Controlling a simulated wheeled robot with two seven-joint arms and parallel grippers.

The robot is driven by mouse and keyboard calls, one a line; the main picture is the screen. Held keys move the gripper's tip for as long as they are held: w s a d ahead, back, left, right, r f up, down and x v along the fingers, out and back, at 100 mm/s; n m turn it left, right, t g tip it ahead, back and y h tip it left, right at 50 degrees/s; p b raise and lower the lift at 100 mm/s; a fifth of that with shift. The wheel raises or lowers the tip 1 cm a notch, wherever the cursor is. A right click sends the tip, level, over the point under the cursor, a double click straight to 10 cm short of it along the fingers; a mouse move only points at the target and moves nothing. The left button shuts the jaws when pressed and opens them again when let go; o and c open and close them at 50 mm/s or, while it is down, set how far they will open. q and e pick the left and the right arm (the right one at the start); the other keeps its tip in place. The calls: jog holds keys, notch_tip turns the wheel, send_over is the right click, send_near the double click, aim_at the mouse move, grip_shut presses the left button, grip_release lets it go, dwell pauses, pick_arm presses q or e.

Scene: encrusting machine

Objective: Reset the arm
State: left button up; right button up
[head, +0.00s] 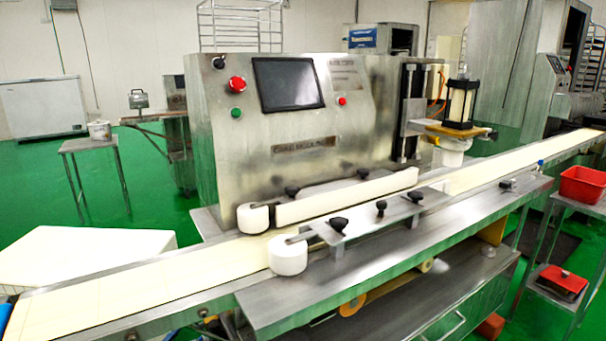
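Neither of my grippers nor my arms shows in the head view. The encrusting machine (300,150) stands in the middle, a steel body with a dark screen (288,84). A red button (237,84) and a green button (236,114) sit left of the screen, and a smaller red button (342,101) sits right of it. A pale conveyor belt (170,285) runs past its front from lower left to upper right. Two white rollers, one at the belt's near side (288,256) and one at its far side (253,218), flank the belt.
A red bin (582,184) sits on a rack at the right, with a red and black item (562,281) on the shelf below. A white box-like surface (85,256) lies at the left. A small table (90,145) stands behind it. Green floor (150,190) is open at the left.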

pick_arm(q)
jog(key=s+d+r+n+g+y+p, duration=0.1)
jog(key=s+d+r+n+g+p, duration=0.4)
jog(key=s, duration=0.9)
jog(key=s+d+r+n+g+y+p, duration=0.2)
jog(key=s+d+r+n+g+p, duration=0.3)
jog(key=s+d+r+p, duration=0.5)
jog(key=s+d+r+n+g+y+p, duration=0.1)
jog(key=s+d+r+n+g+p, duration=0.4)
jog(key=s+r+p, duration=0.5)
jog(key=s+d+n+p, duration=0.1)
jog(key=s+d+p, duration=0.1)
jog(key=s, duration=0.7)
jog(key=shift+d+n+g, duration=0.3)
jog(key=shift+d+g, duration=0.1)
pick_arm(e)
jog(key=s+d+g+h, duration=0.2)
jog(key=s+d+g, duration=0.1)
jog(key=s+g, duration=0.4)
jog(key=s+d+f+m+g+h, duration=0.1)
jog(key=s+d+g+h, duration=0.2)
jog(key=s+g, duration=0.4)
jog(key=d+g, duration=0.1)
jog(key=g, duration=0.3)
jog(key=shift+s+g, duration=0.3)
jog(key=shift+g, duration=0.1)
pick_arm(q)
jog(key=shift+f, duration=0.1)
pick_arm(e)
jog(key=shift+d, duration=0.1)
